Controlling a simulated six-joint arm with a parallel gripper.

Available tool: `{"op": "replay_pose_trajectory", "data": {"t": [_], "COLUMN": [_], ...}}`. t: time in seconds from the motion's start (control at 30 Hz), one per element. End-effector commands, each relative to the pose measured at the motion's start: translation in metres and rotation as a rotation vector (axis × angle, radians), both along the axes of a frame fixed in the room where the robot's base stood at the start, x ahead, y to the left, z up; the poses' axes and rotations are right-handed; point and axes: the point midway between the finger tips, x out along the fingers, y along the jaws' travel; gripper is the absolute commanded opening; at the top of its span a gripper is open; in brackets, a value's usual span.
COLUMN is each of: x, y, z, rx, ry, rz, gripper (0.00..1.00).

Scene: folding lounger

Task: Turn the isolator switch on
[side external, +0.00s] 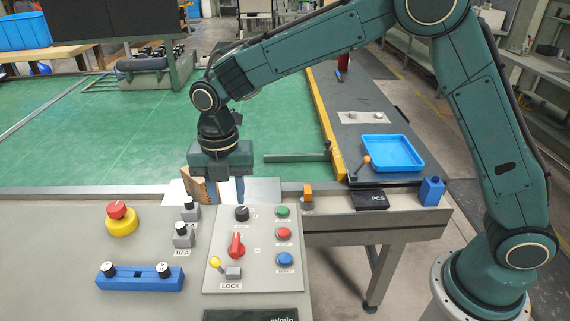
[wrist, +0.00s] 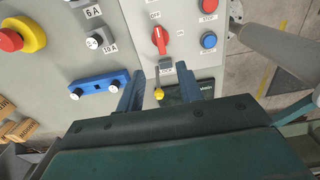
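The isolator switch (side external: 236,246) is a red rotary handle on the grey panel, also seen in the wrist view (wrist: 160,40). Its handle stands roughly upright in both views. In the wrist view, an OFF label is above it and an ON label to its right. Below it is a LOCK label, with a small yellow-knobbed lever (side external: 215,262) beside a grey block (side external: 233,272). My gripper (side external: 226,191) is open and empty, above the panel's far edge in the side view. In the wrist view its fingers (wrist: 168,92) frame the yellow knob (wrist: 158,95); nothing is gripped.
A black knob (side external: 242,213) and green, red and blue buttons (side external: 284,235) sit around the switch. A red-and-yellow emergency stop (side external: 120,218), two small knobs and a blue two-knob bar (side external: 140,278) are to the left.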

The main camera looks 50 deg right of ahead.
Motion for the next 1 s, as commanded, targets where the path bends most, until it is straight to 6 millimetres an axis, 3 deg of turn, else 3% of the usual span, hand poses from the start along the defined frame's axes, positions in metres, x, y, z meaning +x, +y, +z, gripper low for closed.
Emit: {"op": "replay_pose_trajectory", "data": {"t": [0.27, 0.47, 1.0], "x": [0.0, -0.001, -0.001], "y": [0.0, -0.001, -0.001], "z": [-0.006, -0.024, -0.103], "rx": [0.0, -0.001, -0.001], "ry": [0.001, 0.002, 0.003], "rz": [-0.002, -0.003, -0.004], "gripper": [0.36, 0.36, 0.36]}}
